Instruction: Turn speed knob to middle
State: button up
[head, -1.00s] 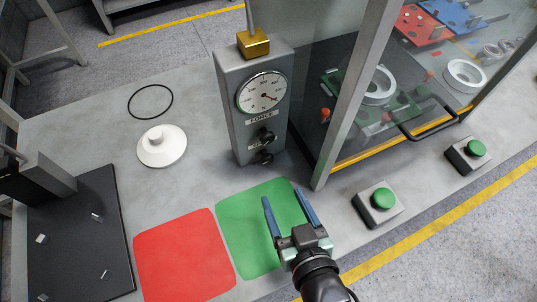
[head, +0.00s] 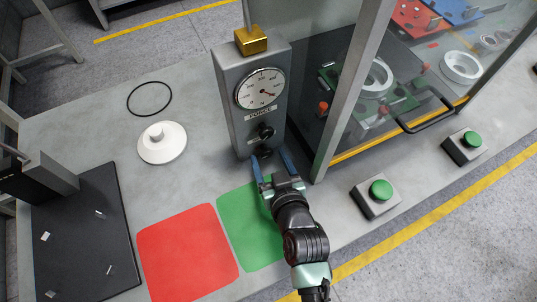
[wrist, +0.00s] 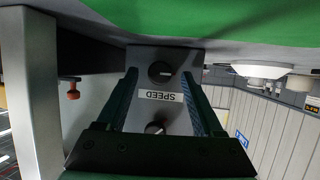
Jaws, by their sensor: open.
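The grey control box (head: 228,100) stands on the table with a round dial (head: 260,89) and a FORCE label (head: 260,113) above two black knobs. The upper, force knob (head: 266,132) is clear of my fingers. The lower, speed knob (head: 264,153) lies between and just beyond my fingertips. My gripper (head: 271,160) is open in front of it. In the wrist view, which shows the box upside down, the speed knob (wrist: 160,71) lies between the fingers (wrist: 163,82), with gaps on both sides. The SPEED label (wrist: 160,96) separates it from the force knob (wrist: 154,128). Its pointer direction is unclear.
A glass-walled cabinet (head: 341,90) with a grey post stands close right of the box. Two green buttons (head: 380,190) (head: 472,139) sit at the front edge. Red (head: 187,252) and green (head: 245,235) mats and a white disc (head: 162,145) lie on the table.

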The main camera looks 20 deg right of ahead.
jog(key=shift+w+f, duration=0.25)
jog(key=shift+w, duration=0.3)
grip_shut()
